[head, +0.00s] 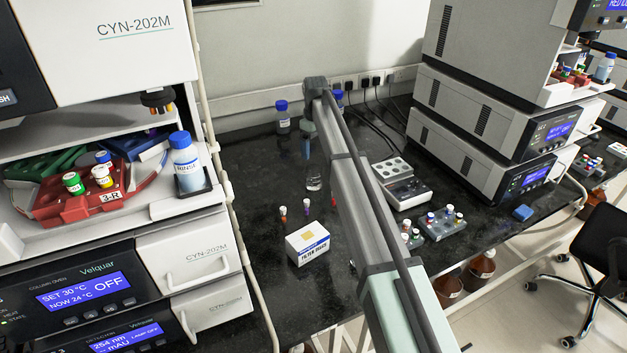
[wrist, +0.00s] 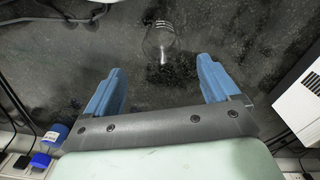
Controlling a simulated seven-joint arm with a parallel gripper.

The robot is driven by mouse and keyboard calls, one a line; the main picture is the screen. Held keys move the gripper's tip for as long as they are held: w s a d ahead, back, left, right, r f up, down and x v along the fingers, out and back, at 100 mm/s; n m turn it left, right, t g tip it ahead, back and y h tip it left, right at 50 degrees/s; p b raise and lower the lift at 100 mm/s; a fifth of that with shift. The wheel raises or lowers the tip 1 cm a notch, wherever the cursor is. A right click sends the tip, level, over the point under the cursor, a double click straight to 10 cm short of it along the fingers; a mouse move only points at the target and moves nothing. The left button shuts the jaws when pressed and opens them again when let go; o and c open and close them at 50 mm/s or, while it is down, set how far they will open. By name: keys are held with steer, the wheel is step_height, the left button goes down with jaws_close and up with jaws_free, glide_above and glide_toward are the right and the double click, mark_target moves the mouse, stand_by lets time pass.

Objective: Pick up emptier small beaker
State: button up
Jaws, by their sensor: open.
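A small clear glass beaker (head: 314,183) stands on the black bench in the head view. It also shows in the wrist view (wrist: 160,44), at the top middle, and looks clear and nearly empty, though its fill level is hard to tell. I cannot make out a second small beaker; my arm hides part of the bench. My gripper (wrist: 161,66) is open and empty, its two blue fingers spread apart with the beaker just beyond the gap between the tips. In the head view my gripper (head: 306,148) is behind the beaker, apart from it.
A white filter box (head: 308,244) and small capped vials (head: 283,213) stand nearer the bench front. A blue-capped bottle (head: 282,117) stands at the back wall. A grey block device (head: 392,172) and vial rack (head: 446,223) are right of my arm. Instrument stacks flank the bench.

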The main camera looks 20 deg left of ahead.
mark_target(314, 177)
step_height(314, 177, down, 8)
steer(key=shift+f, duration=0.15)
steer(key=shift+a+f, duration=0.15)
steer(key=shift+f, duration=1.2)
steer(key=shift+a+f, duration=0.1)
steer(key=shift+f, duration=1.2)
steer(key=shift+c, duration=0.5)
steer(key=c, duration=1)
steer(key=shift+r, duration=0.2)
